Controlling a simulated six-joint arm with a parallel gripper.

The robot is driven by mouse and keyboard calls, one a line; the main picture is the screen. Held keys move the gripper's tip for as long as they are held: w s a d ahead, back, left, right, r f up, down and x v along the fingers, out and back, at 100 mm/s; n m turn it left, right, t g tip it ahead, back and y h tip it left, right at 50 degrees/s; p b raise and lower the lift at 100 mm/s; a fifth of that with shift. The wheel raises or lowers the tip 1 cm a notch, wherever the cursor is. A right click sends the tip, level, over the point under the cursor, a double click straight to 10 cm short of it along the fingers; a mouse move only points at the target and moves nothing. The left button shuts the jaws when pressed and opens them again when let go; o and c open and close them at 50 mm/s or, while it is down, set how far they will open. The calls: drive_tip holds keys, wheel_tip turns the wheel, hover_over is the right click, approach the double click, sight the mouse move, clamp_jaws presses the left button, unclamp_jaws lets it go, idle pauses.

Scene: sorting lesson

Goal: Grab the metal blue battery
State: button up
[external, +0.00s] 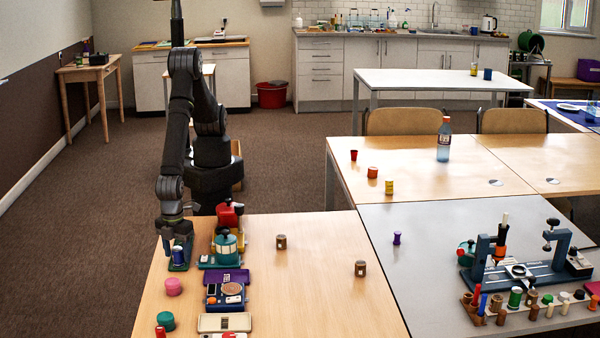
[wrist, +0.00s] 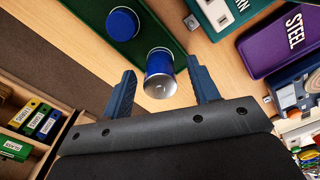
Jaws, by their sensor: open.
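A blue metal cylinder with a silver end, which looks like the metal blue battery (wrist: 159,63), stands between my fingers in the wrist view. It is on or beside the edge of a dark green tray (wrist: 88,12). A second blue round piece (wrist: 122,23) is on that tray, further left. In the external view a dark blue cylinder (external: 179,254) shows on the green tray (external: 178,267) below my gripper (external: 176,238). My gripper is open, with one blue finger on each side of the battery in the wrist view (wrist: 160,78). I cannot tell whether either finger touches it.
Right of the tray are a teal case (wrist: 215,12) and a purple case (wrist: 280,42) marked STEEL. A wooden box (wrist: 62,103) with labelled blocks lies at left.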

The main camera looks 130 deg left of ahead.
drive_tip(key=shift+f, duration=0.2)
drive_tip(key=c, duration=1.1)
drive_tip(key=shift+r, duration=0.2)
